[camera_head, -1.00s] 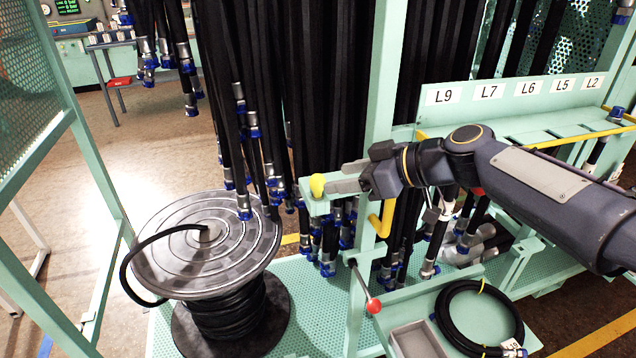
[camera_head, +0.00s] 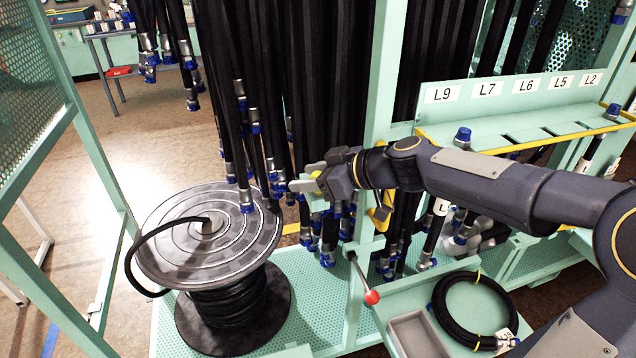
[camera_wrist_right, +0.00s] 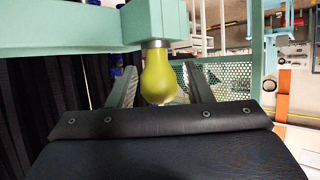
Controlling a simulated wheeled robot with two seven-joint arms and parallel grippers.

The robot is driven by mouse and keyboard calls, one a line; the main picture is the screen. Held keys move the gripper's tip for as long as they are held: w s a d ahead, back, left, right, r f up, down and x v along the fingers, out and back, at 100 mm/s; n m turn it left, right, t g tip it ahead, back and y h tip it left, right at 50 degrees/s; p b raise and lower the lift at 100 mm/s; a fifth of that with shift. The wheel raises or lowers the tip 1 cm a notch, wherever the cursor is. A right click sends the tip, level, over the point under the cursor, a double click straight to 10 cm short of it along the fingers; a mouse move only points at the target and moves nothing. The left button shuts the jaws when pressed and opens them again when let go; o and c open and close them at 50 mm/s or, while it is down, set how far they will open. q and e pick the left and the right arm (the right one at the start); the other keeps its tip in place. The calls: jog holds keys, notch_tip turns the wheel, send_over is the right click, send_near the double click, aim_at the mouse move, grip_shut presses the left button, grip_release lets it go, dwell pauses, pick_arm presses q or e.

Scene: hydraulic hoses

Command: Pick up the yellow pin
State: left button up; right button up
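The yellow pin (camera_wrist_right: 158,77) shows in the right wrist view as a rounded yellow knob on a short metal collar at the end of a green bar (camera_wrist_right: 154,22). My right gripper (camera_wrist_right: 157,85) is open, with one finger on each side of the knob. I cannot tell whether the fingers touch it. In the head view my right gripper (camera_head: 307,179) is at the end of the green bar, and only a small part of the yellow pin (camera_head: 316,175) shows between its fingers. My left gripper is not in view.
Black hoses with blue caps (camera_head: 268,180) hang close behind and left of my right gripper. A hose reel (camera_head: 210,240) stands at the left. A green post (camera_head: 384,90), a red-knobbed lever (camera_head: 371,297), a grey tray (camera_head: 418,335) and a coiled hose (camera_head: 440,305) are nearby.

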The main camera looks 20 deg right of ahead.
jog(key=c, duration=0.8)
